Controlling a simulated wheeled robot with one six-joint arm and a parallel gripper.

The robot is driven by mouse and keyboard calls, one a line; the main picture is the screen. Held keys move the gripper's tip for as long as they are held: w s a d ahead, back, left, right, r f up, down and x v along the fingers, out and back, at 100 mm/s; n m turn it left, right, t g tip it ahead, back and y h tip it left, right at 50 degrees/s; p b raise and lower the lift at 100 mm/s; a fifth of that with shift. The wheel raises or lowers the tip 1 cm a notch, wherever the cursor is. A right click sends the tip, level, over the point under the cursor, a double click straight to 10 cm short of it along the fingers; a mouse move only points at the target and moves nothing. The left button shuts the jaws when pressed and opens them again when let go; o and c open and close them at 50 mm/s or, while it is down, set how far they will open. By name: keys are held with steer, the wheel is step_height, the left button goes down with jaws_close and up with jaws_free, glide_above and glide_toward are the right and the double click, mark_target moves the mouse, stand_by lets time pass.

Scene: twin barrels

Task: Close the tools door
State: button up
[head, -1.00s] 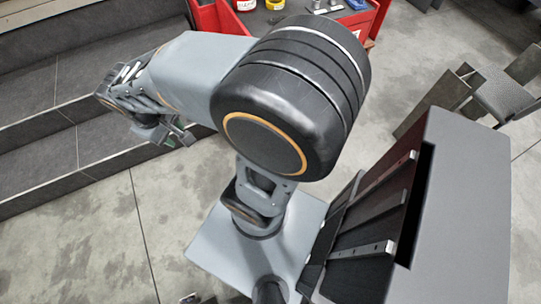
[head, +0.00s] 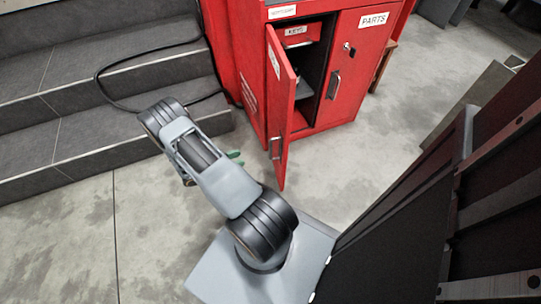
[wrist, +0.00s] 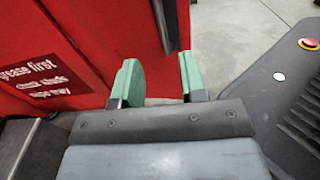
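The left door (head: 281,110) of the red cabinet stands open, swung out toward me, with the shelf inside in view. I take it for the tools door, as its label is too slanted to read. A grey bar handle (head: 276,149) is on its outer face. My gripper (head: 237,158) is low, left of the door's free edge. In the wrist view its green fingers (wrist: 157,78) are apart with nothing between them. A grey bar (wrist: 163,24), apparently the handle, shows just beyond the fingers. I cannot tell whether anything touches.
The cabinet's right door (head: 364,60), labelled PARTS, is shut. Dark tiled steps (head: 70,100) are at the left, with a black cable on them. A dark panelled body (head: 420,210) stands at the right. Bare concrete floor (head: 345,165) lies in front of the cabinet.

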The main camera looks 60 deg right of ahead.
mark_target(271, 149)
steer(key=shift+f+b+x, duration=0.15)
steer(key=shift+b+x, duration=0.35)
steer(key=shift+x, duration=1.85)
steer(key=shift+f+b+x, duration=0.15)
steer(key=shift+b+x, duration=0.35)
steer(key=shift+x, duration=1.85)
steer(key=shift+f+b+x, duration=0.15)
steer(key=shift+b+x, duration=0.35)
steer(key=shift+x, duration=1.85)
steer(key=shift+c, duration=0.3)
steer(key=shift+w, duration=0.1)
jaws_close()
